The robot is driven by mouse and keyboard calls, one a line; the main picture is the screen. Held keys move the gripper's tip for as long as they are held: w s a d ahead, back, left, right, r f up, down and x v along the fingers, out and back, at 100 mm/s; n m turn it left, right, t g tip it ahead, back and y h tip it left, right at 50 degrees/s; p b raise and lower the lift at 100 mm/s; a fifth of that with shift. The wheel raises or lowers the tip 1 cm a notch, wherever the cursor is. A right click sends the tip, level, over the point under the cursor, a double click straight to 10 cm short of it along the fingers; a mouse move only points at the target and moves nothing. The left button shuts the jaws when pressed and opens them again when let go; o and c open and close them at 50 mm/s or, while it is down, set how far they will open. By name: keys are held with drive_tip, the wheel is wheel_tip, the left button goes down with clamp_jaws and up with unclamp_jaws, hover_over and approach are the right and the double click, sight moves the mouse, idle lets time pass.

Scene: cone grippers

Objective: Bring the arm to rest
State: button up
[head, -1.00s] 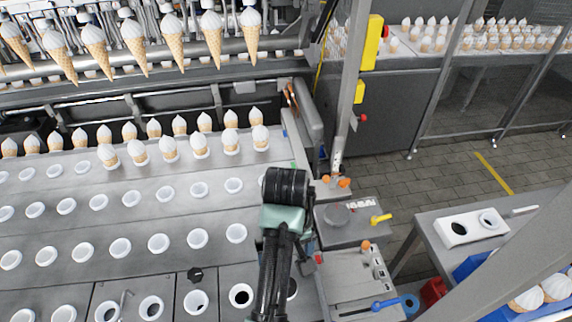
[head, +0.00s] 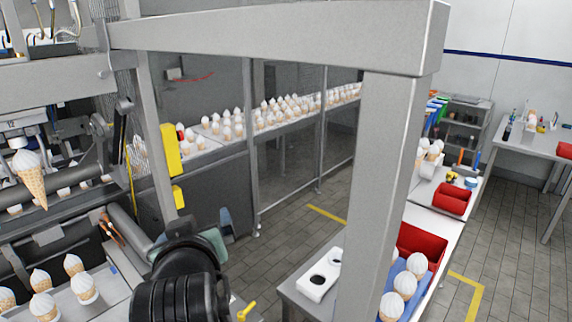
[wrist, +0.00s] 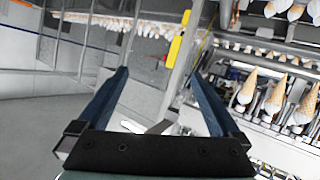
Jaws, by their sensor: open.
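My gripper (wrist: 160,74) is open and empty in the wrist view. Its two blue fingers stand wide apart, with nothing between them. In the head view my black arm rises at the lower left, and its green-grey gripper (head: 214,238) is partly hidden behind the black wrist. The gripper appears to be in the air beside the cone machine. The wrist view looks past the fingers at the frame posts and hanging cones.
White-topped cones (head: 73,265) stand in the machine's tray at left. A thick grey frame post (head: 385,180) and overhead beam (head: 270,28) cross the view. A white two-hole holder (head: 318,276) and red bin (head: 424,247) stand right of the arm. Floor (head: 290,235) shows between.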

drive_tip(key=s+d+r+m+t, duration=0.1)
drive_tip(key=s+d+r+t, duration=0.2)
drive_tip(key=r, duration=0.5)
drive_tip(key=d+r+m+t, duration=0.2)
drive_tip(key=d+r+t, duration=0.2)
drive_tip(key=r, duration=0.4)
drive_tip(key=s+d+r+m+t+h+b, duration=0.2)
drive_tip(key=s+d+r+t, duration=0.4)
drive_tip(key=s+r, duration=0.7)
drive_tip(key=shift+d+r+t+h, duration=0.15)
drive_tip(key=shift+d+t+h, duration=0.25)
drive_tip(key=shift+d+h, duration=0.3)
drive_tip(key=shift+s+a, duration=0.1)
